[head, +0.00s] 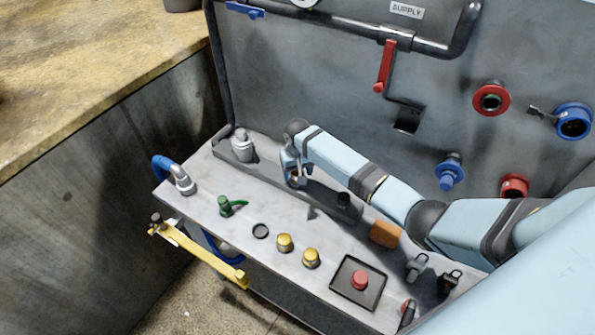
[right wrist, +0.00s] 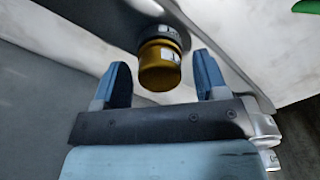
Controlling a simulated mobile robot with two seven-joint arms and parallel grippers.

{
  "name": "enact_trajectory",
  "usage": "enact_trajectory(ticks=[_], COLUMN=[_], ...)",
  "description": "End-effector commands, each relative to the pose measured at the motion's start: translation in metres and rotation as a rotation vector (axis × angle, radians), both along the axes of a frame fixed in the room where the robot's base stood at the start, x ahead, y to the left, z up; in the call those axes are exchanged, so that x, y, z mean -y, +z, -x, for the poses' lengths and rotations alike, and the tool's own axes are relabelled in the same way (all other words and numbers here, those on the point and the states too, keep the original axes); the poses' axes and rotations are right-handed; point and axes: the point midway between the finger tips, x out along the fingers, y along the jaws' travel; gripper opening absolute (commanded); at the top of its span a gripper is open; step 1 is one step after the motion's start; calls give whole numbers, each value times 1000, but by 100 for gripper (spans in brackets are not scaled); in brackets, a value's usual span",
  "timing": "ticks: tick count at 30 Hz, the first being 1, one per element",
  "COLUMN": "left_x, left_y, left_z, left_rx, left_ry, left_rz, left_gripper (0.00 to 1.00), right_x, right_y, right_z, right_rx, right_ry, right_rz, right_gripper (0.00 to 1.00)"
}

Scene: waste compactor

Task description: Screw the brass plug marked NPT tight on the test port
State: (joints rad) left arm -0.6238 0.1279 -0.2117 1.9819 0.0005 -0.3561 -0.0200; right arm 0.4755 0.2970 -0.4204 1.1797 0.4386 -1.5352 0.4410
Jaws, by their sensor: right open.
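My right gripper (head: 294,178) is over the dark rail at the back of the bench. In the right wrist view its two fingers (right wrist: 163,85) are open, one on each side of a brass plug (right wrist: 159,72), with gaps showing. The plug has a small white label whose writing I cannot read. It sits at the end of a grey fitting with a label, apparently the test port (right wrist: 165,34); I cannot tell how tightly it is seated. Two more brass plugs, a left one (head: 285,242) and a right one (head: 311,259), stand on the bench. My left gripper is not in view.
The bench (head: 205,205) also carries a grey fitting (head: 242,145), a green-handled valve (head: 227,207), an orange block (head: 385,234) and a red button (head: 360,280). The panel behind has a red lever (head: 384,67) and several red and blue couplings.

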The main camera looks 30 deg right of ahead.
Motion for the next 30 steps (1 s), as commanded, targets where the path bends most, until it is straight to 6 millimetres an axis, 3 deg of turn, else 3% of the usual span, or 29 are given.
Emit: enact_trajectory(ticks=[7,14,20,27,30], left_x=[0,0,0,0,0], left_y=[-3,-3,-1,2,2], left_z=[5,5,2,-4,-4], left_rx=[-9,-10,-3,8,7], left_ry=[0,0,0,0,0], left_rz=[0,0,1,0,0], left_gripper=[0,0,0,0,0], right_x=[1,1,0,0,0], right_y=[0,0,0,0,0], right_z=[0,0,0,0,0], right_rx=[0,-1,-1,-2,-1], right_ry=[187,503,638,963,1018], right_rz=[1,2,2,2,1], right_gripper=[66,66,66,66,66])
